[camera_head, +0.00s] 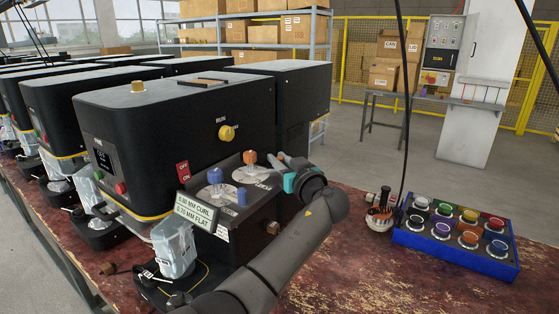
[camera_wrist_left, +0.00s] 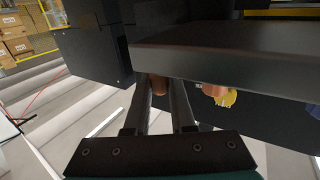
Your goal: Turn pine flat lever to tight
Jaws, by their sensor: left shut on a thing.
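A black seamer (camera_head: 180,120) carries a sloped panel with two round white dials. One dial has a blue knob (camera_head: 215,175), the other an orange knob (camera_head: 249,157). A sign (camera_head: 194,211) reads 0.80 MM CURL and 0.70 MM FLAT. My left gripper (camera_head: 277,157) reaches in from the right beside the orange-knob dial. In the left wrist view its fingers (camera_wrist_left: 160,88) are shut on an orange-brown knob (camera_wrist_left: 158,85), the lever's end as far as I can tell. Another orange piece (camera_wrist_left: 214,90) shows to its right. The lever's exact angle is hidden. My right gripper is not in view.
A yellow RUN knob (camera_head: 227,132) and a red OFF/ON switch (camera_head: 183,171) are on the seamer. A blue tray (camera_head: 455,262) of coloured discs and a tool holder (camera_head: 379,221) stand to the right. More seamers (camera_head: 45,105) line the left.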

